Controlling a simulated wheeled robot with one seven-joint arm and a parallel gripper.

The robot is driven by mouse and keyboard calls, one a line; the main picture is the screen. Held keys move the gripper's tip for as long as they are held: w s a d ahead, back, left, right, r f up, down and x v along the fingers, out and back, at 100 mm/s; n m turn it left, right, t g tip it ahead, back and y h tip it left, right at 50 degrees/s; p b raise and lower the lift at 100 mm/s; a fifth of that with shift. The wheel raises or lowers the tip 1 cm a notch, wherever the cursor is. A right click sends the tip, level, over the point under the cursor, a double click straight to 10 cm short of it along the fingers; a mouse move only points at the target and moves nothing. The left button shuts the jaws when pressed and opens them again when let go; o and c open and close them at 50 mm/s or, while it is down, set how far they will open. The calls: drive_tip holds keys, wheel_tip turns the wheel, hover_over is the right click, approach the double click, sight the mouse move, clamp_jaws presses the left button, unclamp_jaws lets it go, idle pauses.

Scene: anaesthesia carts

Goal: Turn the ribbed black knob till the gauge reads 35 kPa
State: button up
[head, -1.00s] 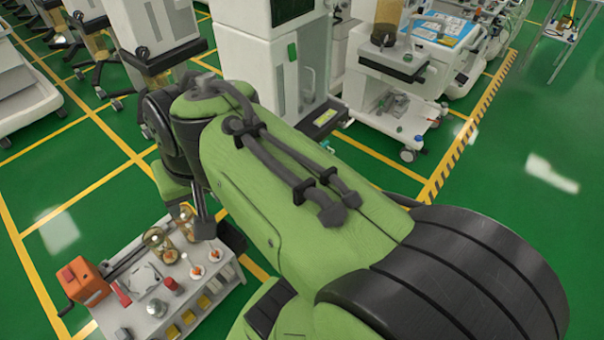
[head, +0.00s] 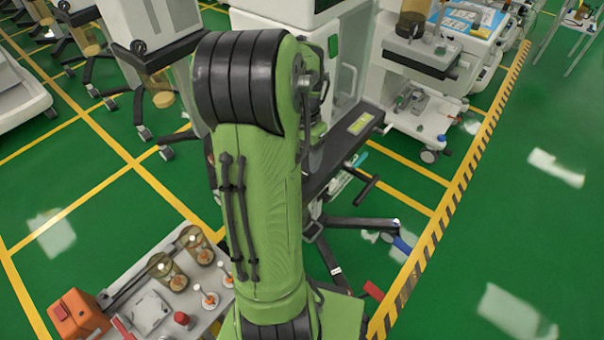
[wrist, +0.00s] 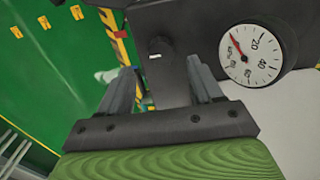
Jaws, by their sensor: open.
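In the wrist view a round white gauge (wrist: 252,57) with a black rim sits at the right. Its red needle points to the upper left, away from the 20 and 40 marks; the exact reading is too small to tell. A dark knob (wrist: 160,47) with a small white mark shows on the black panel, left of the gauge; its ribs are not clear. My gripper (wrist: 163,88) is open, its two grey fingers spread either side of the line to the knob. Whether they touch anything is unclear. In the head view my arm hides the gripper, knob and gauge.
A white cart (head: 340,70) stands behind my arm, with a black ledge (head: 350,140) at its front. A low trolley (head: 130,285) with jars and an orange box (head: 78,314) is at lower left. Green floor (head: 500,215) is open on the right.

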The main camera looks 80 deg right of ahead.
wheel_tip(320, 180, down, 6)
drive_tip(key=shift+w+r+b, duration=0.1)
drive_tip(key=shift+r+b, duration=0.15)
drive_tip(key=shift+b, duration=0.4)
drive_tip(key=shift+c, duration=0.2)
drive_tip(key=c, duration=1)
drive_tip(key=shift+m, duration=0.3)
